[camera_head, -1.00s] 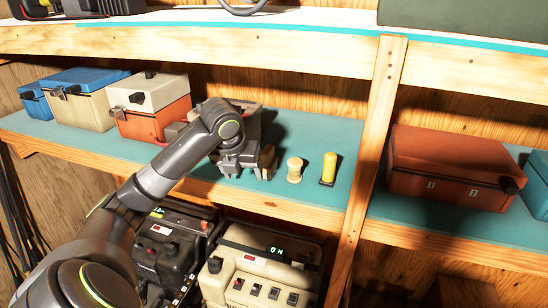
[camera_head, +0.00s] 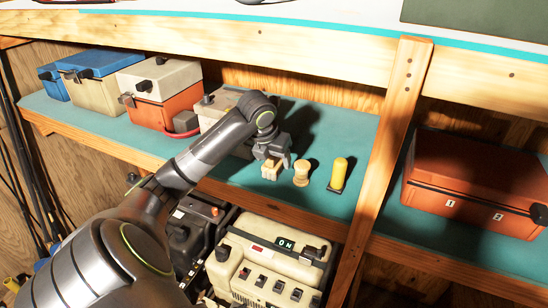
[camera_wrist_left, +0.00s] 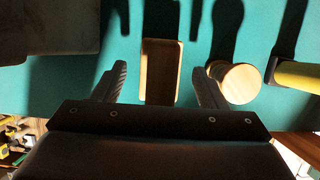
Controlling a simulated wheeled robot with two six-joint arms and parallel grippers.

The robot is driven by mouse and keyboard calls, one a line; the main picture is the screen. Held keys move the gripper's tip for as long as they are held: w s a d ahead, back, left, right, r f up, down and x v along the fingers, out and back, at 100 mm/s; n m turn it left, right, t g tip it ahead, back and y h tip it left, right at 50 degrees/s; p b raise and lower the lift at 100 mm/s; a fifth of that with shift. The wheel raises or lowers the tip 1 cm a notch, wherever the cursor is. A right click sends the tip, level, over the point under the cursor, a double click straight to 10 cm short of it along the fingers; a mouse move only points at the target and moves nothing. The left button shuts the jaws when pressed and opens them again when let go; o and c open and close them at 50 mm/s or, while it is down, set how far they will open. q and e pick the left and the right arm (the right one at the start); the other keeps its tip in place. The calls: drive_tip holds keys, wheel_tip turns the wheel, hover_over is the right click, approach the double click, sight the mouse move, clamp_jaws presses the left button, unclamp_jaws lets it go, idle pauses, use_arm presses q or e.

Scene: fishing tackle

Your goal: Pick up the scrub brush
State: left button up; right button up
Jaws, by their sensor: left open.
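The scrub brush (camera_head: 270,170) appears as a small tan wooden block on the teal shelf, partly covered by my gripper in the head view. In the left wrist view the scrub brush (camera_wrist_left: 160,72) is a rectangular wooden block lying between the two fingers, with a gap on each side. My left gripper (camera_head: 272,157) is open and points down over the block. Its fingers (camera_wrist_left: 158,85) straddle the block in the wrist view. My right gripper is in neither view.
A round wooden spool-like piece (camera_head: 301,173) stands close beside the right finger. A yellow cylinder on a dark base (camera_head: 338,175) is just beyond it. Toolboxes (camera_head: 162,90) line the shelf's left. A wooden post (camera_head: 392,140) and a red box (camera_head: 470,180) are to the right.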

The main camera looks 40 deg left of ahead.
use_arm(q)
drive_tip(key=shift+x, duration=1.25)
drive_tip(key=c, duration=1.1)
drive_tip(key=shift+r, duration=0.15)
